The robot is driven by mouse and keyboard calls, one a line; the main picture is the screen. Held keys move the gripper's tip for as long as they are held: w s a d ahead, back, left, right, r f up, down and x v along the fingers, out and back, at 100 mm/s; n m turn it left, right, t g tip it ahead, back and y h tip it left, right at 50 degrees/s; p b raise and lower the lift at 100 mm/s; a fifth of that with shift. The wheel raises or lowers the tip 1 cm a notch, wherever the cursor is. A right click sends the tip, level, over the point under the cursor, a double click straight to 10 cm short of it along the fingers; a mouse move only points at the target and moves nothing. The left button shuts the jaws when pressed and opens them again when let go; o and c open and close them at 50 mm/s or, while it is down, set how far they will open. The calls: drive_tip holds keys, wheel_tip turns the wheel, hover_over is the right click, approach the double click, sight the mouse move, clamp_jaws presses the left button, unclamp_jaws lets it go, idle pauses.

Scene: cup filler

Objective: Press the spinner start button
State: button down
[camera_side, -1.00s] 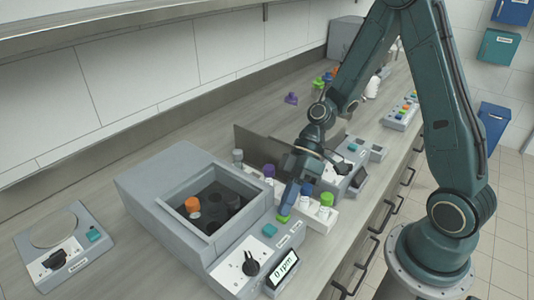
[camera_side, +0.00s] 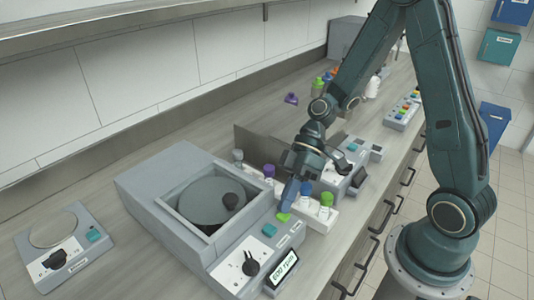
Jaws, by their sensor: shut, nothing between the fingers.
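The spinner (camera_side: 150,185) is a grey box with a square open well at the front left of the bench. A grey disc (camera_side: 203,200) fills much of the well, with a dark round piece (camera_side: 231,200) at its right. The green button (camera_side: 283,217) is on the spinner's right panel. My gripper (camera_side: 287,205) is shut and empty, pointing down at the green button; its tips are at or just over it, and I cannot tell if they touch. The display (camera_side: 284,268) shows a three-digit rpm value, hard to read exactly.
A teal button (camera_side: 269,230) and black knob (camera_side: 250,264) share the spinner panel. A grey device (camera_side: 62,255) sits at far left.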

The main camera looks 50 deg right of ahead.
drive_tip(key=shift+r, duration=0.35)
drive_tip(key=shift+r, duration=2.4)
drive_tip(key=s+d+r+m+t+h, duration=0.6)
drive_tip(key=s+d+r+m+h, duration=0.2)
drive_tip(key=s+r+m+h, duration=0.1)
wheel_tip(320, 180, up, 3)
drive_tip(key=shift+s+d+r+m+t, duration=0.1)
drive_tip(key=shift+s+d+m+t, duration=0.35)
drive_tip(key=shift+s, duration=0.75)
